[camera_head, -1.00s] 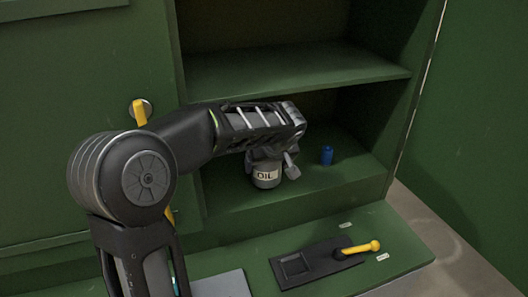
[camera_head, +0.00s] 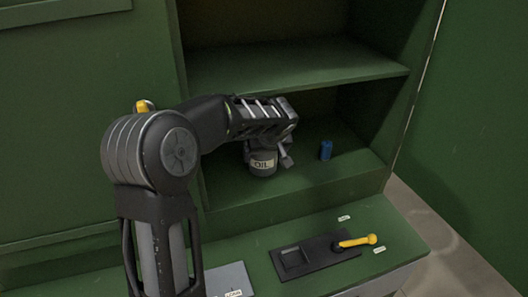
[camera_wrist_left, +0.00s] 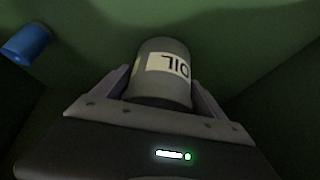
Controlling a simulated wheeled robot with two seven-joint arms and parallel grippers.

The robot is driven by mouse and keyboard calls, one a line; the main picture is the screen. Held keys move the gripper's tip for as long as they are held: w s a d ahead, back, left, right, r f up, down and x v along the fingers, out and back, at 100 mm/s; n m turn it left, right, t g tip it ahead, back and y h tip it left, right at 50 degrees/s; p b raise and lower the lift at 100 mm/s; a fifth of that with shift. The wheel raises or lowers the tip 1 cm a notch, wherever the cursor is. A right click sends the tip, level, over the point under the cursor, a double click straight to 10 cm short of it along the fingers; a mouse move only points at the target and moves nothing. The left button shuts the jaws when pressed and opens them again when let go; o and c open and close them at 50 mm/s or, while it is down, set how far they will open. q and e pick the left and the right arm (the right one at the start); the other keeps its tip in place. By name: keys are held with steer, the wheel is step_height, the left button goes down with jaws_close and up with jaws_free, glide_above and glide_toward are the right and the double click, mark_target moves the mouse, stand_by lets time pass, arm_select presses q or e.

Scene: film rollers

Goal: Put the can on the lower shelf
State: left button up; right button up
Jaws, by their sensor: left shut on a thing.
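A grey can (camera_head: 263,168) labelled OIL is at the lower shelf (camera_head: 232,194) of the green cabinet, upright in the head view. My left gripper (camera_head: 268,150) is shut on the can from above. In the left wrist view the can (camera_wrist_left: 163,72) sits between the two fingers of the gripper (camera_wrist_left: 162,88). I cannot tell for certain whether its base touches the shelf. My right gripper is not in view.
A small blue cylinder (camera_head: 326,150) stands on the lower shelf to the right of the can. The upper shelf (camera_head: 300,68) is above my forearm. A black lever panel with a yellow handle (camera_head: 356,241) is on the ledge in front.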

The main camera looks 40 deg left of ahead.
arm_select(q)
steer(key=shift+f, duration=0.15)
steer(key=o, duration=1.4)
steer(key=shift+r, duration=0.3)
steer(key=b+v, duration=0.2)
steer(key=v, duration=1)
steer(key=shift+f, duration=0.2)
